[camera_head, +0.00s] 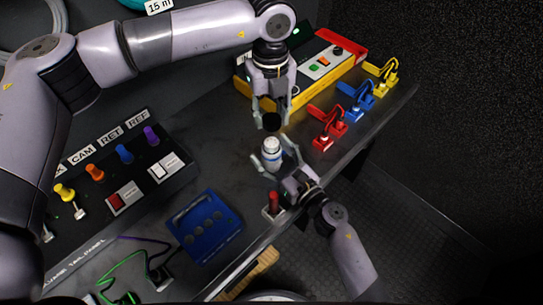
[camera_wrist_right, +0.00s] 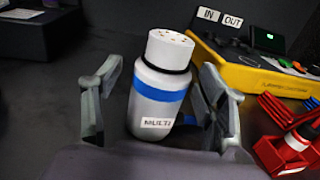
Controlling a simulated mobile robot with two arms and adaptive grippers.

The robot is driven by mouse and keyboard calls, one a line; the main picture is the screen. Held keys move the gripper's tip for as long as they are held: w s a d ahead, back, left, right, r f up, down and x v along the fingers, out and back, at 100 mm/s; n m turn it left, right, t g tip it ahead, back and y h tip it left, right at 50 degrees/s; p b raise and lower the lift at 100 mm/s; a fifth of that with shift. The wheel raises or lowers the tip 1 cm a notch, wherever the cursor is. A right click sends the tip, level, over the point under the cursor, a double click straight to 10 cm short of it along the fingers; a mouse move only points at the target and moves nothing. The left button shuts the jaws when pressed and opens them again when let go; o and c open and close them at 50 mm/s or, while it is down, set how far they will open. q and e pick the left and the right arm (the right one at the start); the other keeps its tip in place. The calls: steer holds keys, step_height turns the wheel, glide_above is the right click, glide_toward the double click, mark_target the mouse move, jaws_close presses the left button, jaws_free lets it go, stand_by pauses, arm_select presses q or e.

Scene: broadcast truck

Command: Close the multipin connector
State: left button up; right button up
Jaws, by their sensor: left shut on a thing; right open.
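The multipin connector body (camera_head: 272,153) is a white cylinder with a blue band, standing upright on the dark worktop. In the right wrist view the body (camera_wrist_right: 157,95) has a "MULTI" label and small pins or holes in its white top face. My left gripper (camera_head: 270,112) points down, shut on a black round connector part (camera_head: 271,121), just above the body and apart from it. My right gripper (camera_head: 268,164) is open, with one finger on each side of the body. In the wrist view the fingers of my right gripper (camera_wrist_right: 165,105) show gaps to the body.
A yellow case (camera_head: 314,75) with buttons stands behind. Red (camera_head: 329,129), blue (camera_head: 359,102) and yellow (camera_head: 383,76) clamp-like pieces line the right edge. A blue tray (camera_head: 205,228), a red-handled piece (camera_head: 273,205) and a switch panel (camera_head: 140,165) lie left and in front.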

steer(key=shift+c, duration=0.3)
jaws_close()
stand_by(0.5)
